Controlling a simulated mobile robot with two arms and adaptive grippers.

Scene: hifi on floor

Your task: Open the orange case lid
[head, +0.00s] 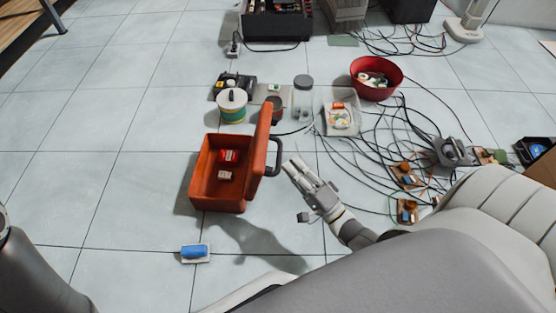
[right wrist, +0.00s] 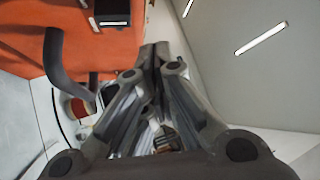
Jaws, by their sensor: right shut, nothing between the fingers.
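The orange case (head: 218,205) sits on the floor left of centre in the head view. Its lid (head: 262,145) stands up about vertical along the case's right side, so the inside shows. A dark handle (head: 277,158) sticks out from the lid's right face. A red object (head: 229,156) and a small pale object (head: 225,174) lie inside. My right gripper (head: 292,166) is shut and empty, just right of the handle. In the right wrist view the shut fingertips (right wrist: 155,55) are beside the orange lid (right wrist: 25,35) and its handle (right wrist: 58,75). My left gripper is out of view.
A cable spool (head: 232,106), a clear tray (head: 340,112) and a red bowl (head: 376,78) stand behind the case. Loose cables (head: 375,145) spread to the right. A blue-topped block (head: 195,252) lies in front. The floor to the left is clear.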

